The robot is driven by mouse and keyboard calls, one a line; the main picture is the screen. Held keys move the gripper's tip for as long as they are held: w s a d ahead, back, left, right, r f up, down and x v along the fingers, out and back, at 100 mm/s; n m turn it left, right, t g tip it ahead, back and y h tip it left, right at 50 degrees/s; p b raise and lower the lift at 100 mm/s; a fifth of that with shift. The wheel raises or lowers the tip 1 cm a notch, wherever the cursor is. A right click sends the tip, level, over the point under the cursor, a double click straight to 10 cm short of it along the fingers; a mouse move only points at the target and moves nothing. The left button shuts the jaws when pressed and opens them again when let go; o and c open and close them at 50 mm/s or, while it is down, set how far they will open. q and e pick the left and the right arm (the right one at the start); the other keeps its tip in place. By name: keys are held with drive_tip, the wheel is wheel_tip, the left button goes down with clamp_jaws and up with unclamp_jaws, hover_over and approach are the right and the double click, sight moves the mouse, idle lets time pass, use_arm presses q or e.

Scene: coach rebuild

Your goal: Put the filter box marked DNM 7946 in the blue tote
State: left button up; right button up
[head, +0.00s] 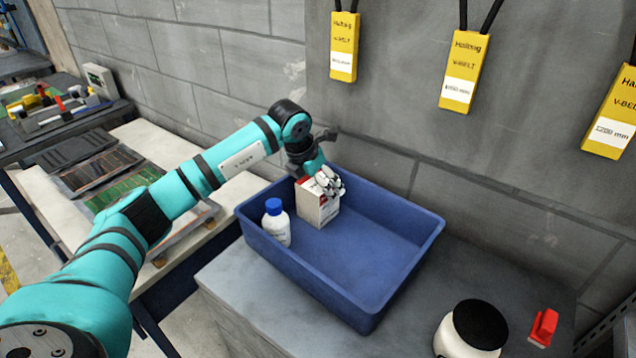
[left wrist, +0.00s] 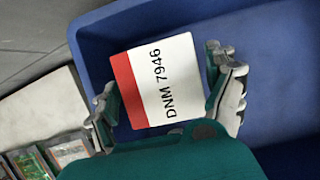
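The filter box (head: 318,207), white with a red band, stands inside the blue tote (head: 388,297) at its far left. It appears to rest on the tote floor, though its base is partly hard to judge. In the left wrist view the box (left wrist: 160,82) shows its label DNM 7946. My left gripper (head: 328,182) is at the top of the box, and its fingers (left wrist: 162,95) lie on either side of it. A narrow gap shows between the right-hand finger and the box, so the gripper looks slightly open. My right gripper is out of view.
A white bottle with a blue cap (head: 276,223) stands in the tote, left of the box. The tote's right half is empty. A white jar with a black lid (head: 470,332) and a red object (head: 543,327) stand on the grey bench. Yellow belt tags (head: 463,72) hang on the wall.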

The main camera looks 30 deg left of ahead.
use_arm(q)
drive_tip(key=shift+r, duration=0.1)
drive_tip(key=b+v, duration=0.2)
drive_tip(key=v, duration=1)
